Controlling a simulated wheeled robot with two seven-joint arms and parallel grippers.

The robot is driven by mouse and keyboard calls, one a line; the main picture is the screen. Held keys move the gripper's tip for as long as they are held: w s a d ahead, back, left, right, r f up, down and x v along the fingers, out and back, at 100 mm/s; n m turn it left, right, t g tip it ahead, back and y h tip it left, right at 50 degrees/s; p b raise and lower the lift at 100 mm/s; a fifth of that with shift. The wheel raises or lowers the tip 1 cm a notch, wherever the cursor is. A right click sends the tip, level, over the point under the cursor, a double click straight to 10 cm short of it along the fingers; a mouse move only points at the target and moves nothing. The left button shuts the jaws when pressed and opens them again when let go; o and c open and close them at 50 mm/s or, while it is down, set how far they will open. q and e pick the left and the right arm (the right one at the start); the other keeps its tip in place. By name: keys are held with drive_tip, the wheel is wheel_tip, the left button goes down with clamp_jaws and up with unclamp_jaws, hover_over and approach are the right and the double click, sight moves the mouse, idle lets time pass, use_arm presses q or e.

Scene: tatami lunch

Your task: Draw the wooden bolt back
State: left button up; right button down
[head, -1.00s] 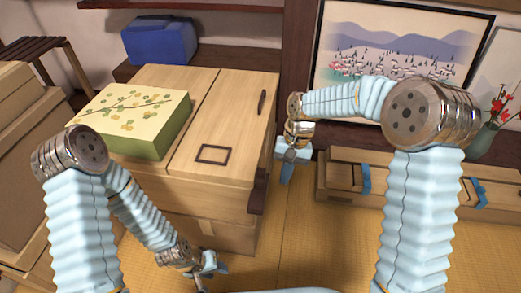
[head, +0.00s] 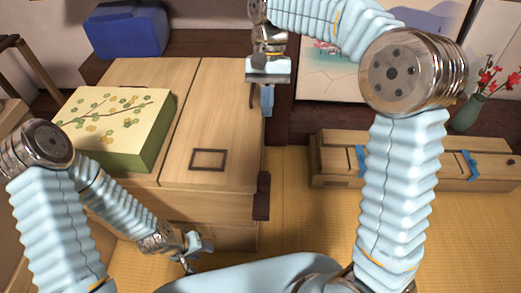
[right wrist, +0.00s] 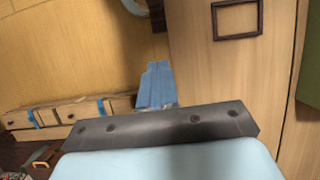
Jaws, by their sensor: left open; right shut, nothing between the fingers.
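A large pale wooden chest (head: 222,115) stands left of centre in the head view. A dark wooden piece (head: 262,196), which looks like the bolt, sits upright at its front right edge; part of it also shows at the top of the right wrist view (right wrist: 157,14). A dark square frame (head: 208,159) lies on the lid. My right gripper (head: 267,101) is shut and empty above the chest's far right edge, apart from the dark piece, and hides most of a slim dark handle (head: 252,97). My left gripper (head: 194,254) is open and empty, low before the chest's front.
A green-sided box with a floral top (head: 115,118) sits on the chest's left part. A blue case (head: 125,30) is behind. A low wooden cabinet with blue fittings (head: 415,160) and a vase of red flowers (head: 468,112) are at right. Tatami (head: 300,210) right of the chest is clear.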

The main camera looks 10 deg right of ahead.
drive_tip(key=shift+f, duration=0.15)
drive_tip(key=b, duration=0.2)
approach(264, 180)
wheel_tip(264, 180, down, 5)
drive_tip(key=w, duration=0.2)
drive_tip(key=shift+s, duration=0.8)
